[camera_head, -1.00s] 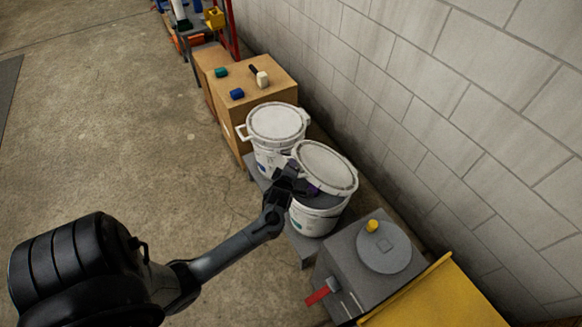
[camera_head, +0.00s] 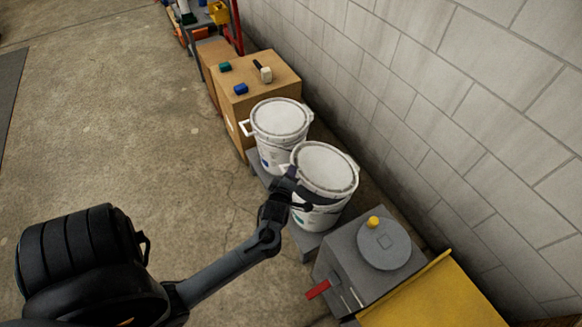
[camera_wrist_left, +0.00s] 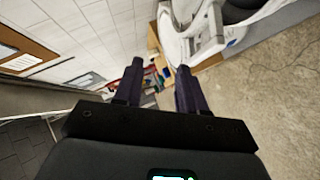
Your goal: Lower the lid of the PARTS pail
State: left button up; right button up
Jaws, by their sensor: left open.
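Two white lidded pails stand by the wall in the head view. The nearer pail (camera_head: 316,217) has its round white lid (camera_head: 323,167) lying about level on its rim; I cannot tell if it is fully seated. The farther pail (camera_head: 278,155) has its lid (camera_head: 280,118) on. I cannot read which is marked PARTS. My left gripper (camera_head: 298,192) is at the near left side of the nearer pail, just below its lid edge; contact is unclear. In the left wrist view its fingers (camera_wrist_left: 160,74) are apart and empty, with a white pail (camera_wrist_left: 206,32) beyond them.
A grey box (camera_head: 352,262) with a round top, yellow knob and red handle stands in front of the pails. A yellow panel (camera_head: 440,295) is beside it. A cardboard box (camera_head: 262,92) with small items stands behind. The block wall (camera_head: 450,120) bounds the right; floor at left is clear.

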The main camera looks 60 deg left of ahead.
pick_arm(q)
jog(key=shift+v, duration=1.3)
